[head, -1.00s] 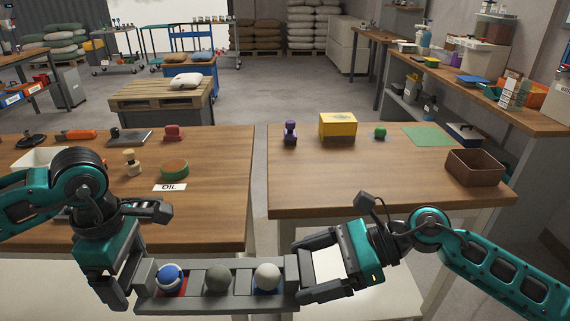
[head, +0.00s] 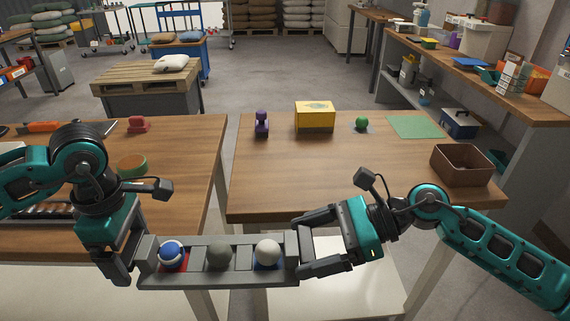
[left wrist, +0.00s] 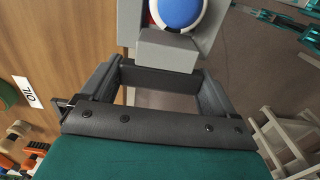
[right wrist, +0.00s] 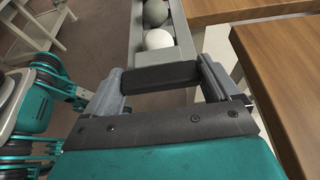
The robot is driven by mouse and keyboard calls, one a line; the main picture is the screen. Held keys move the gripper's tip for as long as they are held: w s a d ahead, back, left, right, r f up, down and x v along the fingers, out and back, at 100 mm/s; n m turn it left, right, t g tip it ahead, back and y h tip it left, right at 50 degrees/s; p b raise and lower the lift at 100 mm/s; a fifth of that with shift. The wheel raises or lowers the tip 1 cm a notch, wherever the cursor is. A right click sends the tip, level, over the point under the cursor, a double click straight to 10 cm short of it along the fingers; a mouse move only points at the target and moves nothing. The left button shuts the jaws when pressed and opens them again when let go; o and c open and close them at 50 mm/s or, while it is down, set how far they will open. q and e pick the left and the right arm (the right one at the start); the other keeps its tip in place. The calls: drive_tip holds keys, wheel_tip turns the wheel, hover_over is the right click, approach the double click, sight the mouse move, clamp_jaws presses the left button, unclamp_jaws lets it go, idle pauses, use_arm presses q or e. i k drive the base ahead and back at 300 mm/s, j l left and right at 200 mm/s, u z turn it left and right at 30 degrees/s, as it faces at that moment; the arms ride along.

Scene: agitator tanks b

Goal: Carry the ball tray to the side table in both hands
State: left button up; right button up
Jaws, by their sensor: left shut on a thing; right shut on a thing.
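The ball tray (head: 220,282) is a long grey trough held level in front of me, short of the tables. It carries a blue-and-white ball (head: 171,254), a dark grey ball (head: 218,256) and a white ball (head: 267,253) in a row. My left gripper (head: 140,262) is shut on the tray's left end block, also seen in the left wrist view (left wrist: 166,50). My right gripper (head: 300,254) is shut on its right end. The right-hand wooden table (head: 290,185), probably the side table, stands just beyond the tray.
On the right-hand table are a purple object (head: 262,123), a yellow box (head: 314,117), a green ball (head: 361,124), a green mat (head: 414,126) and a brown bin (head: 462,165). Its near left and middle are bare. A gap separates it from the left-hand table (head: 180,180).

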sight(346, 186)
drive_tip(key=i+l, duration=0.25)
drive_tip(key=l, duration=0.2)
drive_tip(key=i+l, duration=0.3)
drive_tip(key=l, duration=0.15)
drive_tip(key=i+l, duration=0.25)
drive_tip(key=l, duration=0.2)
